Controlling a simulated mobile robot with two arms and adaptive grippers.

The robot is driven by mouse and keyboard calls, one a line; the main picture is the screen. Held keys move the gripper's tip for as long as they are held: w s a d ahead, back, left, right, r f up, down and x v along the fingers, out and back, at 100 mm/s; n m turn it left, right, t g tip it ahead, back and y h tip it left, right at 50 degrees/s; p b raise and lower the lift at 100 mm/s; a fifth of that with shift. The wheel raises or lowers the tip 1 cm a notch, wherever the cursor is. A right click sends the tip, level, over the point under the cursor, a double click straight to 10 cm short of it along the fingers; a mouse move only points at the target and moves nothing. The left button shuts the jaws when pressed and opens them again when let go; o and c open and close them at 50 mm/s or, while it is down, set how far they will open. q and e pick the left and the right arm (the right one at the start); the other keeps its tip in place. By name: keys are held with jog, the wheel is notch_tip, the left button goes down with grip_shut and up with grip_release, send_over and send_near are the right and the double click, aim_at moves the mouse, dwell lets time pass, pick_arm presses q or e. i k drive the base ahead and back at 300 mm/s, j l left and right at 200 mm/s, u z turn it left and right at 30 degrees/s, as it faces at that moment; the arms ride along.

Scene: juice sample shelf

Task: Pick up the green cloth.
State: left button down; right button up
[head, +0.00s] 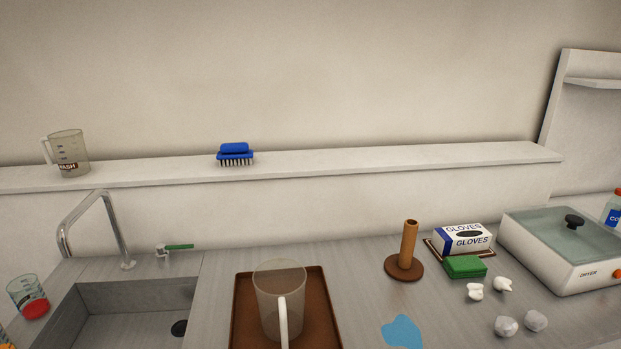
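A small folded green block that looks like the green cloth (465,267) lies on the grey counter (350,275). It is right in front of the white and blue gloves box (463,240) and to the right of a brown wooden holder (405,258). Nothing lies on top of it. Neither of my grippers shows in the head view.
A blue puddle (402,331) and several crumpled white pieces (505,326) lie in front. A dryer (556,262) stands to the right. A clear jug (279,297) stands on a brown tray (243,312). The sink (130,294) is at left. A shelf (350,161) runs behind.

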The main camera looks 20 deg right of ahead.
aim_at(461, 267)
jog(key=z, duration=1.6)
jog(key=l+u, duration=0.15)
jog(key=l, duration=0.75)
